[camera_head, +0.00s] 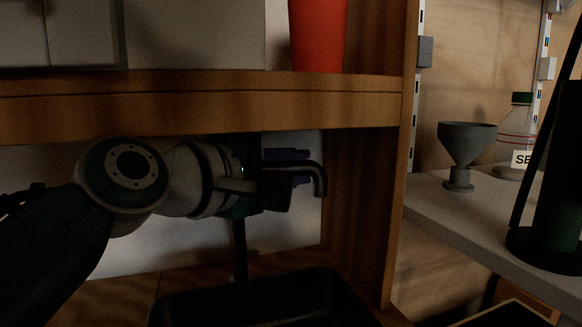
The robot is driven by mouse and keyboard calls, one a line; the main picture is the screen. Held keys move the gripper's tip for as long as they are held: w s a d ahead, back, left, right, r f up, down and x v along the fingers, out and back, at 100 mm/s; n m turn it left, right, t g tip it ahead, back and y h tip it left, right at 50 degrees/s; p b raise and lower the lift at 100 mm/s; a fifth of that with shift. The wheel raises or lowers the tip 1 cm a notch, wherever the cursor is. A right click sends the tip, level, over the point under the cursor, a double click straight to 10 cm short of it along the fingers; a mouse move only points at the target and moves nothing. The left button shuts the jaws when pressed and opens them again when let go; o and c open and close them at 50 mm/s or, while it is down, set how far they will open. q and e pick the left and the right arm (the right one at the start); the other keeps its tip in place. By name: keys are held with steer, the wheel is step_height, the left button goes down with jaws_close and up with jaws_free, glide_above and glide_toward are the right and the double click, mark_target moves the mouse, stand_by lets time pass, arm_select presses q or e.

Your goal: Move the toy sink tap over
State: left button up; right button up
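The toy sink tap (319,180) is dark, with a spout that bends downward at its right end. It sits inside the wooden cabinet, under the shelf board. A dark sink basin (265,297) lies below it. My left arm reaches in from the left, and its gripper (275,189) is right at the tap, overlapping it in the view. The fingers are dark against the tap, so I cannot tell whether they are open, shut or touching it. Part of the tap is hidden behind the gripper. A purple part (288,154) shows just behind. My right gripper is not in view.
A wooden shelf board (210,107) runs close above my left arm, carrying a red cup-like object (317,36). A wooden side panel (365,200) stands right of the tap. Farther right, a grey counter (455,215) holds a grey funnel (466,150), a bottle (521,135) and a dark green object (558,190).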

arm_select(q)
jaws_close()
stand_by(0.9)
